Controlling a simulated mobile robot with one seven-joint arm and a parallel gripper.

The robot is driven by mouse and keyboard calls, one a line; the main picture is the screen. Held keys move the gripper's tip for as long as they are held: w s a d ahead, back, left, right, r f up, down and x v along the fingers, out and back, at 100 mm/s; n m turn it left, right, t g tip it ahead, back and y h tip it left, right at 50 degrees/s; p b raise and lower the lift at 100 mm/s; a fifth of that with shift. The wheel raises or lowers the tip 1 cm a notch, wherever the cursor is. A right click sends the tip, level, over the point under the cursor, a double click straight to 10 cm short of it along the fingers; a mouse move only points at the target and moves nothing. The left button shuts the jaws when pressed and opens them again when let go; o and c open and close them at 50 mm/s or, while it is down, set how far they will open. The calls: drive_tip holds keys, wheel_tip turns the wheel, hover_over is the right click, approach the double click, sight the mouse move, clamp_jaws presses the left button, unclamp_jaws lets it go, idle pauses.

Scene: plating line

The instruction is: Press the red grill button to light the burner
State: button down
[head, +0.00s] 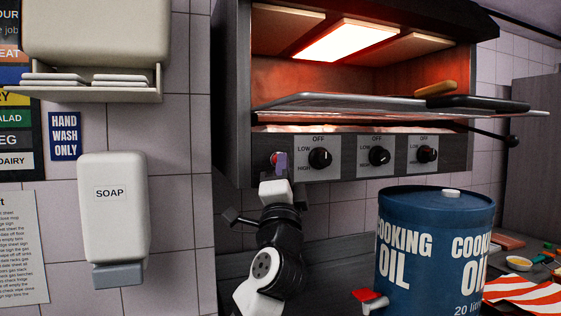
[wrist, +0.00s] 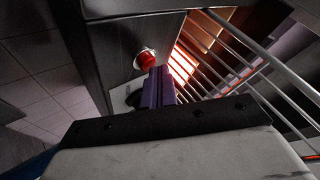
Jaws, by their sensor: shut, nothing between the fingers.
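The red grill button (head: 274,157) sits at the left end of the grill's front panel, partly hidden behind my fingertips. In the wrist view the red button (wrist: 147,59) shows as a round red cap on a pale collar. My gripper (head: 282,162) is shut and empty, its purple fingers raised to the panel at the button. In the wrist view my gripper's fingertips (wrist: 160,70) overlap the button's lower right edge; I cannot tell whether they touch it. Inside the grill (head: 232,90), the middle overhead burner panel (head: 345,41) glows bright and the cavity is orange.
Three black knobs (head: 320,158) line the panel right of the button. A blue cooking oil drum (head: 436,235) stands in front at right. A soap dispenser (head: 113,210) hangs at left.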

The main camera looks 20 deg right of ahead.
drive_tip(key=shift+s, duration=0.7)
drive_tip(key=s, duration=0.5)
drive_tip(key=shift+b, duration=0.3)
idle(0.5)
